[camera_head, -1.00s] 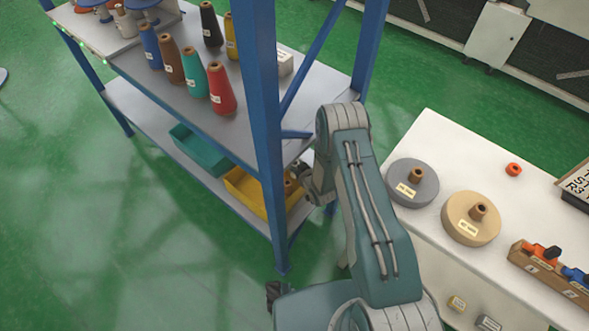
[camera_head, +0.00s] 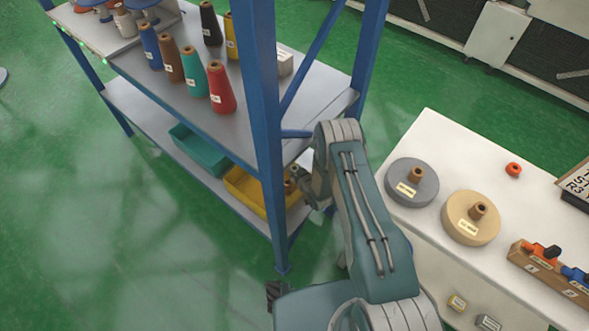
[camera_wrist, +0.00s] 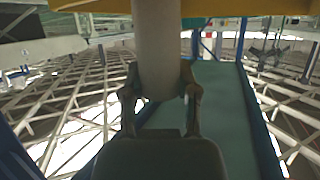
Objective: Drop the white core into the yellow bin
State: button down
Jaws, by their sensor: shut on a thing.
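The white core (camera_wrist: 158,50) stands between the fingers of my gripper (camera_wrist: 161,92) in the wrist view, looking pale and tube-like. The gripper is shut on it, and its top end runs out of the picture. In the head view, my gripper (camera_head: 296,181) is at the right end of the yellow bin (camera_head: 242,190), on the lower shelf of the blue rack. The rack post hides part of the bin, and I cannot clearly make out the core there. A yellow edge (camera_wrist: 240,6) crosses the top of the wrist view, close to the core.
A blue rack post (camera_head: 265,150) stands just left of my arm. A teal bin (camera_head: 200,150) sits left of the yellow bin. Several thread cones stand on the upper shelf (camera_head: 180,92). A white table (camera_head: 440,135) with two spools is at right.

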jog(key=shift+f, duration=0.2)
jog(key=shift+c, duration=1.8)
grip_release()
jog(key=shift+r, duration=0.1)
jog(key=v, duration=1.2)
jog(key=shift+r, duration=0.5)
jog(key=shift+d, duration=0.1)
